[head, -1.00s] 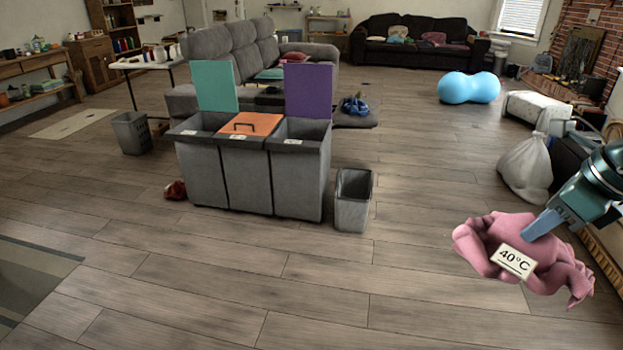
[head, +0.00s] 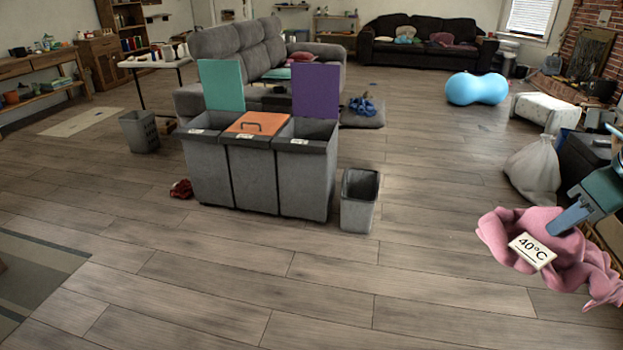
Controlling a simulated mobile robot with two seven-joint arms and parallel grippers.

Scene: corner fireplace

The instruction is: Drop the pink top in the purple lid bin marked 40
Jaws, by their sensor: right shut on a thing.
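The pink top (head: 565,255) is a crumpled cloth with a tag reading 40°C, at the lower right of the head view. My right gripper (head: 566,226) is shut on the pink top and holds it up in front of the floor. The three-part grey hamper (head: 253,178) stands at centre left. Its right compartment (head: 305,175) has a raised purple lid (head: 315,91) and stands open, with a small label on its front rim too small to read. My left gripper is out of view.
The hamper's left section has a raised teal lid (head: 221,86); the middle has a shut orange lid (head: 257,123). A small grey bin (head: 359,203) stands right of the hamper, a red cloth (head: 181,189) left. A white sack (head: 533,170) stands at right. Floor in front is clear.

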